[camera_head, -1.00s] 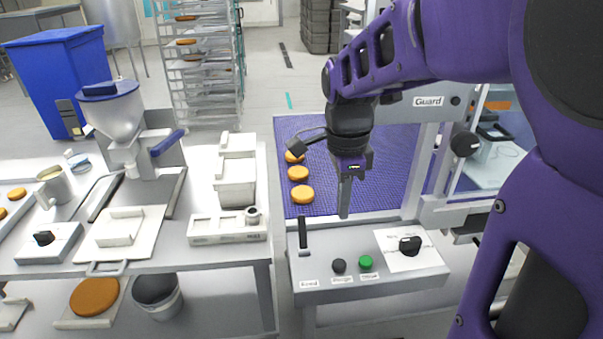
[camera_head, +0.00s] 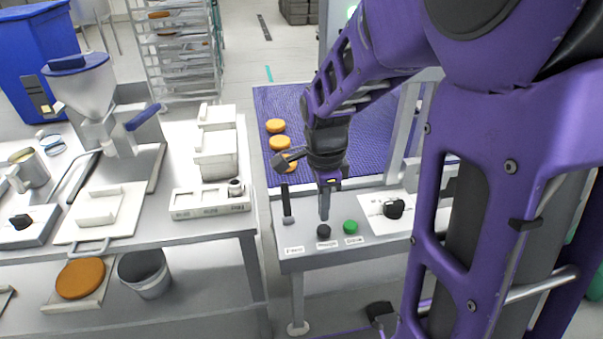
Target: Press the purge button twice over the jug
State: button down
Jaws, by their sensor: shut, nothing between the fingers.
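My gripper (camera_head: 324,206) is shut and empty, pointing down at the control panel (camera_head: 345,249) on the right bench. Its tips are just above the round black button (camera_head: 323,230); I cannot tell whether they touch it. A green button (camera_head: 350,227) sits just right of it. The small labels under the buttons are too blurred to read surely, so I cannot tell which is the purge button. A metal jug-like vessel (camera_head: 31,168) stands at the far left, beside the hopper machine (camera_head: 86,92).
A black upright lever (camera_head: 287,205) stands on the panel's left, and a black knob (camera_head: 394,209) on its right. Orange rounds (camera_head: 280,143) lie on the purple belt (camera_head: 262,103) behind. A grey bucket (camera_head: 146,276) is on the lower shelf at left.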

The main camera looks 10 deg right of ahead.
aim_at(323, 229)
jog(key=shift+f, duration=1.8)
